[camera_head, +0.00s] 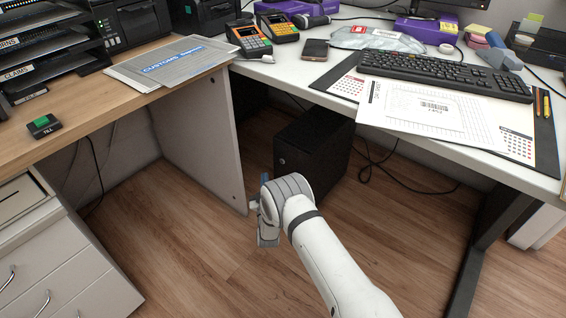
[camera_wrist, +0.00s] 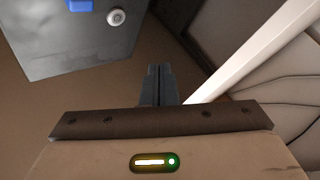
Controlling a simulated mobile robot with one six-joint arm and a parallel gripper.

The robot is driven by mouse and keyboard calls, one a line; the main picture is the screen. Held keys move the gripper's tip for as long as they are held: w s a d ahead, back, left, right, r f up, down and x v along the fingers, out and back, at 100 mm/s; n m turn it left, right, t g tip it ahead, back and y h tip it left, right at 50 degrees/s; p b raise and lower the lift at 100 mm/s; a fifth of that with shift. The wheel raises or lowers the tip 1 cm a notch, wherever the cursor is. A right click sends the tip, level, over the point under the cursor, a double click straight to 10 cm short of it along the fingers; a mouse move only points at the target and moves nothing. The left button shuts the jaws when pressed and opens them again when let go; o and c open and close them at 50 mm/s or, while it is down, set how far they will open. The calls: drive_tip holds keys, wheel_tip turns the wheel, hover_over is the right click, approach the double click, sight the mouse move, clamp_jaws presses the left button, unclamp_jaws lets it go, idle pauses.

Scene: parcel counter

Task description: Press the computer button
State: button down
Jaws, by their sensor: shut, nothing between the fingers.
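The computer (camera_head: 318,155) is a black tower on the floor under the white desk. In the wrist view, its dark grey panel (camera_wrist: 65,45) fills the upper left. A round silver button (camera_wrist: 116,17) sits on that panel near the top edge, beside a blue patch (camera_wrist: 80,5). My gripper (camera_head: 267,238) is low in front of the tower in the head view. In the wrist view, its two fingers (camera_wrist: 159,70) are together and empty. The button lies above and left of the fingertips, with a visible gap between them.
The white desk (camera_head: 290,75) overhangs the tower and carries a keyboard (camera_head: 445,74) and card terminals. A wooden counter (camera_head: 110,92) with a side panel (camera_head: 200,135) stands left. Black cables (camera_head: 410,180) run behind the tower. The wooden floor (camera_head: 195,250) in front is clear.

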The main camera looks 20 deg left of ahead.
approach(280, 158)
drive_tip(key=shift+w+a+r, duration=0.25)
drive_tip(key=shift+w+a, duration=0.25)
drive_tip(key=shift+w, duration=0.1)
drive_tip(key=shift+w+a+r, duration=0.2)
drive_tip(key=shift+w+a, duration=0.35)
drive_tip(key=shift+w, duration=0.1)
drive_tip(key=shift+w+a+r, duration=0.25)
drive_tip(key=shift+w+a, duration=0.25)
drive_tip(key=shift+w, duration=0.1)
idle(0.5)
drive_tip(key=shift+w+d, duration=0.15)
drive_tip(key=shift+w, duration=0.25)
drive_tip(key=shift+w+d+r, duration=0.1)
drive_tip(key=shift+w+d, duration=0.2)
drive_tip(key=shift+w, duration=0.25)
idle(0.9)
drive_tip(key=shift+s+a, duration=0.35)
drive_tip(key=shift+s, duration=0.5)
drive_tip(key=shift+a, duration=0.1)
drive_tip(key=shift+s+a+p, duration=0.2)
drive_tip(key=shift+s+a, duration=0.1)
drive_tip(key=shift+s, duration=0.5)
drive_tip(key=shift+s+a+p, duration=0.2)
drive_tip(key=shift+s+a, duration=0.1)
drive_tip(key=shift+s, duration=0.45)
drive_tip(key=shift+s+a+p, duration=0.2)
drive_tip(key=shift+s+a, duration=0.1)
drive_tip(key=shift+s, duration=0.5)
